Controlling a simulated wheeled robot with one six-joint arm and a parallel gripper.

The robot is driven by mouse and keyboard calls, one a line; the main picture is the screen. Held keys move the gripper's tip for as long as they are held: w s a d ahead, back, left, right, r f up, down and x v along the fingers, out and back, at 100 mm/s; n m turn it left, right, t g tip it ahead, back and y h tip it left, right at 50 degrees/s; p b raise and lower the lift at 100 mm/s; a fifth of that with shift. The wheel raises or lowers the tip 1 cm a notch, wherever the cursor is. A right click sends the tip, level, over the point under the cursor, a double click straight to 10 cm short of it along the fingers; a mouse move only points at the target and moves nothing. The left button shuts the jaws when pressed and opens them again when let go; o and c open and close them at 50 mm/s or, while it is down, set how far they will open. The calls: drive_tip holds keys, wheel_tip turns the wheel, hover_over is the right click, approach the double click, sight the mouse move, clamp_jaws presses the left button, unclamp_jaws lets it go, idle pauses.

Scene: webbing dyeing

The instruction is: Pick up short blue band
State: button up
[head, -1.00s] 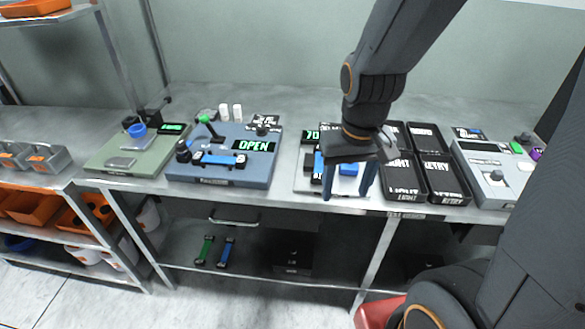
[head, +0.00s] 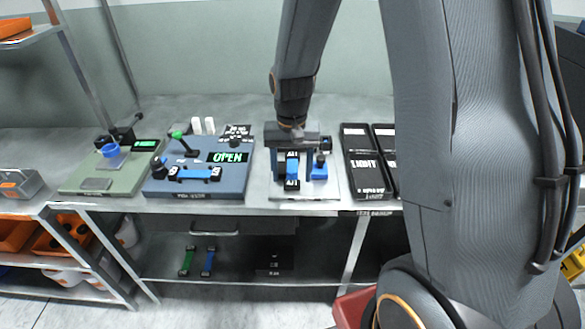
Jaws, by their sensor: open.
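My gripper (head: 294,172) points down over the pale plate (head: 262,189) in the middle of the bench, its fingers apart. A short blue band with black ends (head: 292,168) lies between the fingers, seen end-on. Whether the fingers touch it is not clear, and its far end is hidden by the gripper. A second blue piece (head: 319,172) stands just right of the right finger. Another blue band with black ends (head: 195,174) lies across the blue-grey device with the OPEN display (head: 208,188).
Black lettered trays (head: 366,178) stand right of the plate; my arm hides the bench beyond them. A green device (head: 110,176) with a blue ring sits at the left. A green band (head: 187,262) and a blue band (head: 209,262) lie on the lower shelf (head: 235,272).

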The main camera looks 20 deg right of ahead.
drive_tip(key=shift+f, duration=1.3)
drive_tip(key=c, duration=1.2)
drive_tip(key=shift+c, duration=0.2)
